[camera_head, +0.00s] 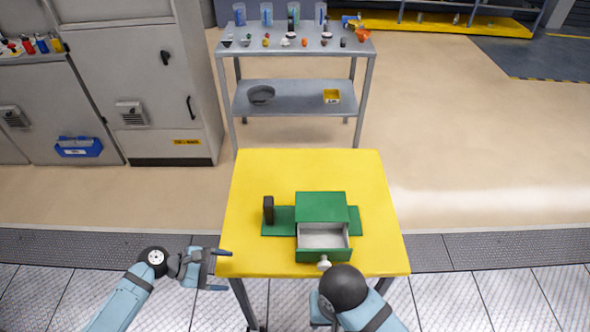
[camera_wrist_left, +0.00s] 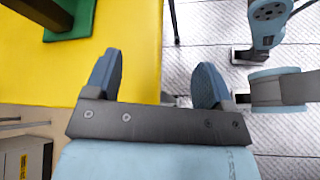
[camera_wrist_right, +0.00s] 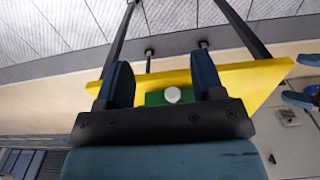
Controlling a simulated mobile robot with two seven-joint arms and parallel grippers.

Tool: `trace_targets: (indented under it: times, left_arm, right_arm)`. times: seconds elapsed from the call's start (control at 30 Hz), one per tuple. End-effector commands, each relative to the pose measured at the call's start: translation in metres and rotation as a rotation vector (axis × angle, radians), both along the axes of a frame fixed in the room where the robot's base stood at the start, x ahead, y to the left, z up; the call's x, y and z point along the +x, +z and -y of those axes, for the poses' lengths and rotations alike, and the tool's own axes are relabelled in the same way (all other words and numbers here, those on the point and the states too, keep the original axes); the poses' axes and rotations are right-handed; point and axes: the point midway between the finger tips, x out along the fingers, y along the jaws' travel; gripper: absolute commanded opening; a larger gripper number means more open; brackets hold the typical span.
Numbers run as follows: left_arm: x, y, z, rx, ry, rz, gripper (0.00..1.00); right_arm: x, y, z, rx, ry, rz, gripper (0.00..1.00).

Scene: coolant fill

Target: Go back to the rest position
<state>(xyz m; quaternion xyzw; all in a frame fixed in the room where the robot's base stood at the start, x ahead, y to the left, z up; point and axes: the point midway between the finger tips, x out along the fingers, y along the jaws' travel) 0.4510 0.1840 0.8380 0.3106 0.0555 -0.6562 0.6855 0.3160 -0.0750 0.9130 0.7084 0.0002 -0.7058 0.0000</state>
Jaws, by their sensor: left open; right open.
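My left gripper (camera_head: 220,270) is open and empty beside the left front edge of the yellow table (camera_head: 255,180). Its spread fingers also show in the left wrist view (camera_wrist_left: 160,65). My right gripper (camera_wrist_right: 162,65) is open in the right wrist view. In the head view it is mostly hidden by my right arm at the table's front. A green box (camera_head: 321,205) on the table has its drawer (camera_head: 322,256) pulled open, with a pale, empty-looking inside. The drawer's white knob (camera_head: 323,264) appears between the right fingers in the right wrist view (camera_wrist_right: 173,95); I cannot tell how far off it is.
A dark upright block (camera_head: 268,210) stands on the green base left of the box. A grey shelf table (camera_head: 300,95) with cups and small items stands behind. Grey cabinets (camera_head: 145,90) are at the left. The floor on the right is clear.

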Motion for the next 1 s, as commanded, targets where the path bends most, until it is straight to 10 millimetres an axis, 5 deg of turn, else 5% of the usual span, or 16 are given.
trace_targets:
  times: [0.3,0.5,0.8,1.0]
  left_arm:
    - [-0.065,-0.049,0.008,0.558,-0.198,0.753,0.76]
    - [-0.095,-0.038,-0.001,0.943,-0.425,1.171,0.76]
    - [-0.129,-0.001,-0.009,1.386,-0.777,1.558,0.76]
    - [-0.125,-0.003,-0.009,1.375,-0.767,1.551,0.76]
  right_arm:
    - [0.0,0.0,0.0,0.0,0.0,0.0,0.62]
    - [0.0,0.0,0.0,0.0,0.0,0.0,0.62]
    - [0.0,0.0,0.0,0.0,0.0,0.0,0.62]
    - [-0.002,-0.026,0.067,-0.147,0.012,0.0,0.62]
